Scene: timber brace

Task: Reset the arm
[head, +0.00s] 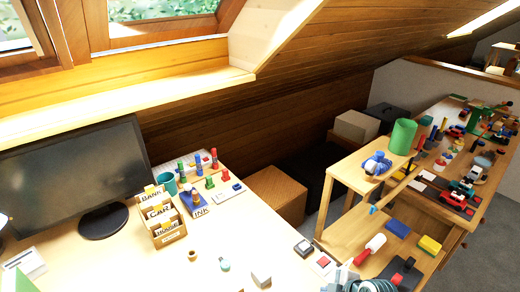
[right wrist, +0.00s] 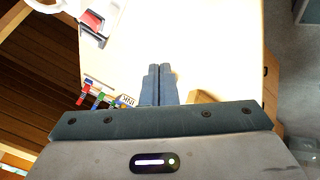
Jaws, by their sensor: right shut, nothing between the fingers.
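My right gripper (right wrist: 159,84) shows in the right wrist view, its two dark fingers together with no gap and nothing between them. It is over the pale desk top (right wrist: 215,50). The ink pad box (right wrist: 127,101) and coloured stamps (right wrist: 95,95) lie to the left of the fingers, partly hidden by the gripper body. My left gripper is in neither view.
The desk (head: 215,260) holds a monitor (head: 75,175), a wooden card box (head: 163,215), a teal mug (head: 166,182) and coloured stamps (head: 210,182). A crowded wooden shelf unit (head: 340,190) stands to the right. The desk's middle front is mostly clear.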

